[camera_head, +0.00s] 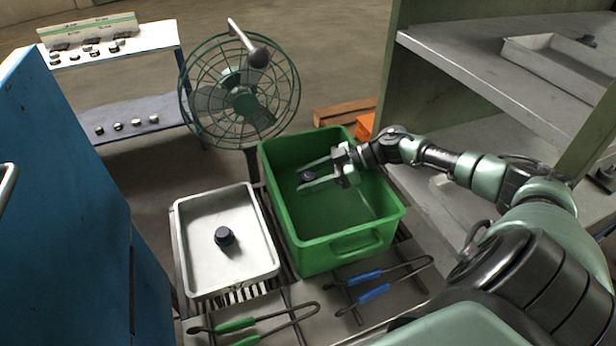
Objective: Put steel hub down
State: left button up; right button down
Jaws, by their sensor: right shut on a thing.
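My right gripper (306,175) reaches in from the right over the open green bin (345,247). Its two light fingers are shut on a small dark steel hub (307,176), which sits between the fingertips. The hub appears to be inside or just above the bin; I cannot tell whether it touches the bottom. A second small dark round part (224,236) lies near the middle of the white tray (190,277), left of the bin. My left gripper is not in view.
Green-handled tongs (270,322) and blue-handled tongs (375,282) lie in front. A caged fan (240,90) stands behind the bin. A shelf unit (480,75) is at right, a blue cabinet (75,210) at left. A rack (125,110) with small parts stands at the back left.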

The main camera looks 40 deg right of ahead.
jog(key=c, duration=0.7)
grip_release()
jog(key=shift+r, duration=0.1)
jog(key=shift+r, duration=0.4)
jog(key=shift+s+d+r, duration=0.1)
jog(key=shift+d+r, duration=0.15)
jog(key=b+v, duration=0.1)
jog(key=v, duration=0.6)
